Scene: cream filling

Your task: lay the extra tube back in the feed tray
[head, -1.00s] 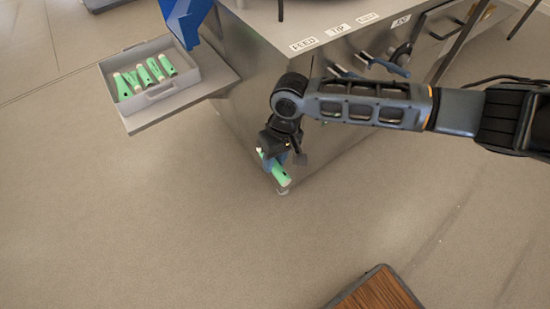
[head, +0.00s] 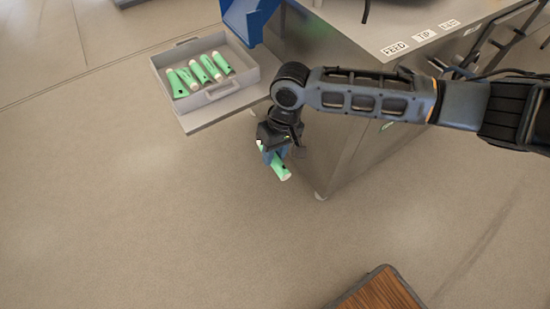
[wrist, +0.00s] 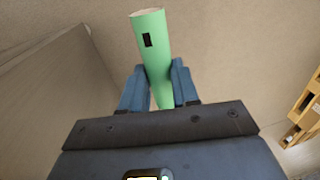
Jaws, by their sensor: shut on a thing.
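My gripper (head: 274,151) is shut on a green tube (head: 281,170), held tilted in the air over the floor, in front of the machine's corner. In the wrist view the tube (wrist: 153,50) sticks out between the two blue fingers (wrist: 155,85), with a dark mark near its pale end. The grey feed tray (head: 213,98) stands on a shelf at the upper left of the head view. Several green tubes (head: 201,69) lie side by side in it. My gripper is to the right of the tray and nearer the camera.
The shelf (head: 240,104) juts out from the steel machine (head: 345,120), with labels FEED and TIP (head: 424,36) on top. A blue chute (head: 247,18) rises behind the tray. A wood-topped piece (head: 378,290) stands at the bottom. The floor between is clear.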

